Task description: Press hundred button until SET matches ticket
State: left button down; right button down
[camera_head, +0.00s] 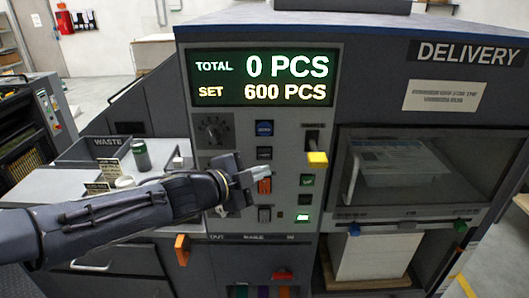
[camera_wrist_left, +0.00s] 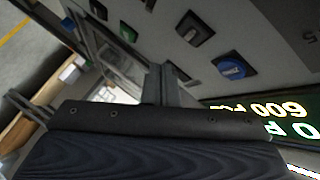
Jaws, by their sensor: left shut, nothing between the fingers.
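The display (camera_head: 262,77) on the machine's front reads TOTAL 0 PCS and SET 600 PCS. Part of it shows upside down in the left wrist view (camera_wrist_left: 265,118). Below it is a column of buttons: a blue one (camera_head: 264,128), a dark one (camera_head: 264,153), an orange-red one (camera_head: 264,186) and a dark one (camera_head: 264,214). Their labels are too small to read, so I cannot tell which is the hundred button. My left gripper (camera_head: 262,171) is shut and empty, in front of this column, its tips near the orange-red button. I cannot tell whether it touches. No ticket is readable. My right gripper is out of view.
The glazed delivery bay (camera_head: 425,175) is at right.

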aim_at(270, 157)
pick_arm(q)
jog(key=shift+w+p, duration=0.65)
jog(key=shift+w, duration=1.05)
jog(key=shift+w, duration=0.15)
dwell(0.6)
jog(key=shift+w, duration=0.3)
jog(key=shift+w+p, duration=0.45)
jog(key=shift+p, duration=0.15)
dwell(0.6)
jog(key=shift+s+b, duration=0.4)
jog(key=shift+s, duration=0.5)
